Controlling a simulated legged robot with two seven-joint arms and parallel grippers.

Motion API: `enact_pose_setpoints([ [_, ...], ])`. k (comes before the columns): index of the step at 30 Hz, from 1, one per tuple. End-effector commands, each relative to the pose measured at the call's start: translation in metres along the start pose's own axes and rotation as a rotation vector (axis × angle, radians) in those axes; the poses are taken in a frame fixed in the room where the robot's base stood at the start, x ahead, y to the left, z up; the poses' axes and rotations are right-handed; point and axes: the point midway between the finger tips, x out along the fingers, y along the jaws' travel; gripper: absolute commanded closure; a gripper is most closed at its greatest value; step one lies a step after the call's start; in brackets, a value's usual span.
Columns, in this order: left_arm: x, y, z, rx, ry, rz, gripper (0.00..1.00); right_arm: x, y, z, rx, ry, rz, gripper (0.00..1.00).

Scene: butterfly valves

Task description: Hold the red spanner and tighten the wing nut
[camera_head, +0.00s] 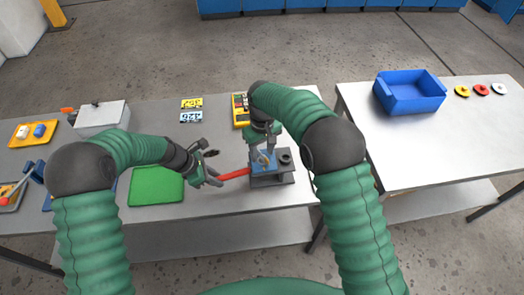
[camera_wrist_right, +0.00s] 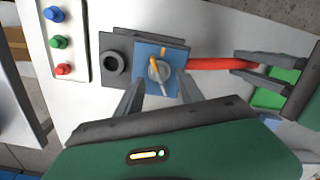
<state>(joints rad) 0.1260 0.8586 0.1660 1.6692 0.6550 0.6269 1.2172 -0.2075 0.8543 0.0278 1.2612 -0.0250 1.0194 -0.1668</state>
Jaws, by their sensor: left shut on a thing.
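The red spanner (camera_head: 235,174) lies roughly level, its free end at the blue plate; it also shows in the wrist view (camera_wrist_right: 222,64). My left gripper (camera_head: 215,178) is shut on the spanner's outer end and shows at the right of the wrist view (camera_wrist_right: 262,66). The wing nut (camera_wrist_right: 159,70), grey with an orange wing, sits on the blue plate (camera_wrist_right: 145,53) of a dark grey fixture (camera_head: 270,181). My right gripper (camera_wrist_right: 161,84) is open above it, one finger on each side of the nut. Whether the fingers touch the nut is unclear.
A grey block with a round hole (camera_wrist_right: 114,66) stands beside the blue plate. A green mat (camera_head: 156,186) lies left. A second table holds a blue bin (camera_head: 410,94) and several coloured discs.

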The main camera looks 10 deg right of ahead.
Motion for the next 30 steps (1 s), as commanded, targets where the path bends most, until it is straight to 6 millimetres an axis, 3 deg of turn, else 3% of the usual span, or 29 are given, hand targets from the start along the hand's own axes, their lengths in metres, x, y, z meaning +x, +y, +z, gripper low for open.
enact_pose_setpoints([
  [10,-0.001,0.001,0.0,-0.002,-0.001,0.003,1.0,-0.007,0.0,0.0,0.0,-0.001,0.0,0.56],
  [22,-0.001,0.001,0.0,-0.002,0.0,0.004,1.0,-0.099,0.0,-0.002,0.0,0.001,0.001,0.56],
  [30,-0.001,0.001,0.0,-0.002,0.0,0.004,1.0,-0.118,0.0,-0.001,0.0,-0.004,0.0,0.56],
])
